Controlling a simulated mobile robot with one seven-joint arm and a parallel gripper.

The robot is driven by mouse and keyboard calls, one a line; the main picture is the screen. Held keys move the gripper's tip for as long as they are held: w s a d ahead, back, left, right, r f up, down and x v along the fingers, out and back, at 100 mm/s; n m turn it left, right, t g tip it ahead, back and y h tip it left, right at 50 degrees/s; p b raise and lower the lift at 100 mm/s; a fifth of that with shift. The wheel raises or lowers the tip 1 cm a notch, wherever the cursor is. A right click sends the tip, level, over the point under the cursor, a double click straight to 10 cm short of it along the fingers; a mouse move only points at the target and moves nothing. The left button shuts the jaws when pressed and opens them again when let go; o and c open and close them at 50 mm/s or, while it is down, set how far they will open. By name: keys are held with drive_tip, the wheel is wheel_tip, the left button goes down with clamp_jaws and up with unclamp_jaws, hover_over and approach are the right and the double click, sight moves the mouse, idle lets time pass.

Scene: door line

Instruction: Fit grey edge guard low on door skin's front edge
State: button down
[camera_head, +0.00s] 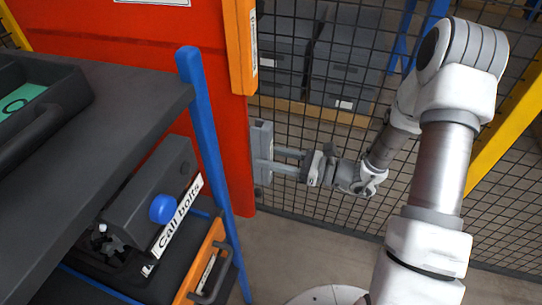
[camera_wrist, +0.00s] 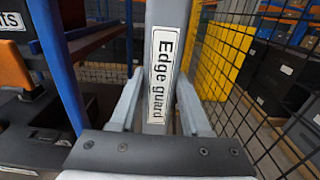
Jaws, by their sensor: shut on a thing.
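The grey edge guard (camera_head: 262,150) is an upright bar at the right edge of the red door skin (camera_head: 225,120), low down in the head view. My gripper (camera_head: 272,163) is shut on it from the right, its two fingers reaching left. The guard looks close against the door edge; I cannot tell whether it touches or sits over it. In the wrist view the guard (camera_wrist: 163,30) stands upright between my fingers (camera_wrist: 160,105), its "Edge guard" label facing me. The door skin is not clearly seen there.
An orange strip (camera_head: 240,45) with a white label covers the door edge above the guard. A dark shelf unit with a blue post (camera_head: 208,140) stands left, holding a "Call bolts" box (camera_head: 150,190). A mesh fence (camera_head: 310,110) stands behind. Floor shows below the guard.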

drive_tip(key=shift+x, duration=1.65)
idle(1.2)
idle(0.3)
drive_tip(key=shift+c, duration=1.5)
unclamp_jaws()
drive_tip(key=shift+d, duration=0.1)
drive_tip(key=p+v, duration=0.1)
drive_tip(key=v, duration=1.6)
drive_tip(key=shift+d+p, duration=0.15)
drive_tip(key=shift+p, duration=0.15)
